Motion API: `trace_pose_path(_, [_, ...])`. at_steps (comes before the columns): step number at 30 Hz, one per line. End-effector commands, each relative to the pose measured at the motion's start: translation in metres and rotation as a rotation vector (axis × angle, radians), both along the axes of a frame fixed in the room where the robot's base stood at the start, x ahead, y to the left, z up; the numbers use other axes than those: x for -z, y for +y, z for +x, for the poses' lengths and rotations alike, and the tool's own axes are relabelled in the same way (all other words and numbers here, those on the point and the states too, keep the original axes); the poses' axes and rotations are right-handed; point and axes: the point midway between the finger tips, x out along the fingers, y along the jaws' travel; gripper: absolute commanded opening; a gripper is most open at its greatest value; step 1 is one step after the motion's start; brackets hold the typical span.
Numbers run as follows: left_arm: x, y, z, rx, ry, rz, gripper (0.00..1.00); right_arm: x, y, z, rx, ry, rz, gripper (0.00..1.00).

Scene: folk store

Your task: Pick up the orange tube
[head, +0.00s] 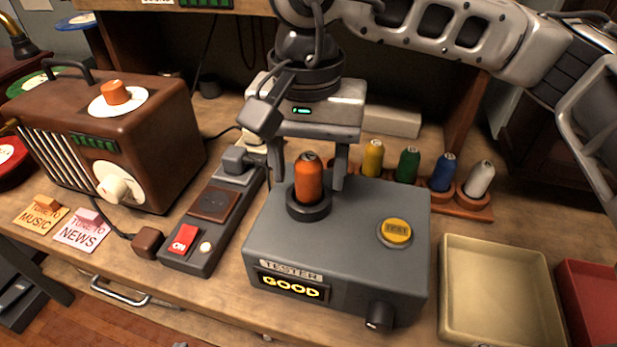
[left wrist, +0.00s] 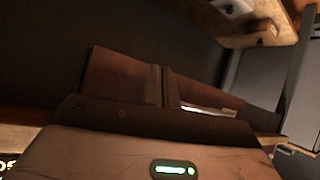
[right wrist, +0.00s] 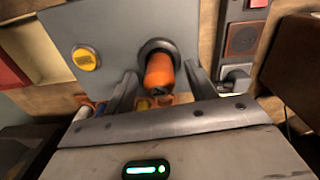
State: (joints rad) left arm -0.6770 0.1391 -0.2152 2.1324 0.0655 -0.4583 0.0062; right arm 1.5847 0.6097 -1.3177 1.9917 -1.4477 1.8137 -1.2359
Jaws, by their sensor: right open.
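The orange tube (head: 309,180) stands upright in the dark round socket (head: 308,208) on top of the grey tester box (head: 350,240). The tester's display (head: 290,286) reads GOOD. My right gripper (head: 309,172) is above the box, pointing down, with its open fingers on either side of the tube. In the right wrist view the tube (right wrist: 159,72) shows between the two fingertips (right wrist: 160,84), with gaps beside it. My left gripper (left wrist: 163,86) shows only in the left wrist view, its fingers together and empty.
Yellow, green, blue and white tubes (head: 409,164) stand in a wooden rack (head: 455,205) behind the tester. A beige tray (head: 497,290) and a red tray (head: 590,300) are at the right. A power strip (head: 205,225) and brown radio (head: 125,130) are at the left.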

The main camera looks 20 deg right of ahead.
Motion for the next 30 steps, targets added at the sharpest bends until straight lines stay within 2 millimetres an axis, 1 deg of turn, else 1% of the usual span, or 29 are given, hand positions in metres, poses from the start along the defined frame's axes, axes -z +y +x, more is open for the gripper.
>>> trace_pose_path(4, [0.001,0.000,0.000,0.000,0.001,0.000,0.00,0.000,0.000,0.000,0.000,0.000,0.000,0.56])
trace_pose_path(5, [0.001,0.000,0.000,0.000,0.001,0.000,0.00,0.000,0.000,0.000,0.000,0.000,0.000,0.53])
trace_pose_path(6, [0.001,0.000,0.000,0.000,0.002,0.000,0.00,0.000,0.000,0.000,0.000,0.000,0.000,0.42])
trace_pose_path(9, [0.001,0.000,-0.001,0.000,0.002,0.000,0.00,0.000,0.000,0.000,0.000,0.000,0.000,0.17])
trace_pose_path(18, [0.002,0.000,-0.001,0.001,0.005,0.000,0.00,-0.001,0.000,0.000,0.001,0.000,0.000,0.17])
trace_pose_path(22, [0.002,0.000,-0.002,0.001,0.006,0.000,0.00,-0.005,0.000,0.000,0.001,-0.001,0.000,0.17])
trace_pose_path(26, [0.003,0.000,-0.002,0.001,0.007,0.000,0.00,-0.017,0.000,0.001,0.001,-0.004,0.000,0.17])
trace_pose_path(29, [0.003,0.000,-0.002,0.001,0.008,0.001,0.00,-0.033,0.000,0.001,-0.001,-0.004,0.000,0.17])
trace_pose_path(30, [0.004,0.000,-0.002,0.001,0.008,0.001,0.00,-0.039,0.005,-0.005,-0.005,-0.005,0.002,0.17])
